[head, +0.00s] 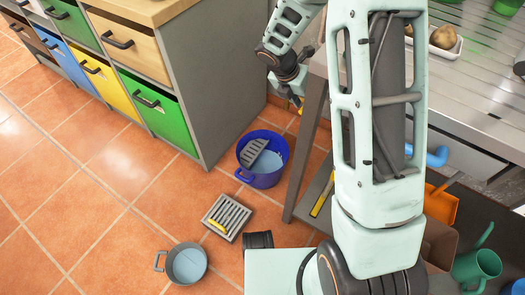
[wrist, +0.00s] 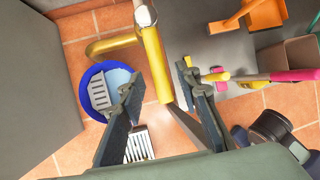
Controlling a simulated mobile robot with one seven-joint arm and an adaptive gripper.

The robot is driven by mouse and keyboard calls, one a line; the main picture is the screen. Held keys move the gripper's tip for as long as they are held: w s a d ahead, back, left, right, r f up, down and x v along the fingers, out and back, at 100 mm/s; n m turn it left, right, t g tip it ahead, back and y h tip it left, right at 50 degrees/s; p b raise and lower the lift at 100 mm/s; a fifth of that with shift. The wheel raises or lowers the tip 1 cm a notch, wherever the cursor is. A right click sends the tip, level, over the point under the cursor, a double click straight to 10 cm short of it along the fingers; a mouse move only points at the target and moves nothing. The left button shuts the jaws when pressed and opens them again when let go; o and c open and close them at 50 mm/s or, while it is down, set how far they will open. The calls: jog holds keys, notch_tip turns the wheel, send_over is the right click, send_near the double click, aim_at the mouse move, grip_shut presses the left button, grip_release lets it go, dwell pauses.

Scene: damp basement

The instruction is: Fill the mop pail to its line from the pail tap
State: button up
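The mop pail is a blue pail (head: 245,176) on the tiled floor between the drawer unit and the metal table. A grey slotted insert and pale blue water show inside it. I cannot make out a fill line. The pail also shows at left in the wrist view (wrist: 86,108). The yellow pail tap (wrist: 156,62) has its spout reaching left over the pail's upper edge; I see no stream. My gripper (wrist: 158,75) is open, its fingers apart on either side of the tap's yellow body. In the head view my gripper (head: 292,86) is above and right of the pail.
A floor drain grate (head: 228,217) and a grey pail (head: 187,264) stand on open floor nearer me. The drawer unit (head: 225,80) is left of the blue pail. The metal table (head: 465,75) is at right, with an orange dustpan (head: 440,205) and green watering can (head: 476,266) below.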

jog(key=shift+r, duration=0.1)
jog(key=p+v, duration=0.6)
jog(key=shift+a+r, duration=0.2)
jog(key=shift+r, duration=0.15)
jog(key=shift+s, duration=0.1)
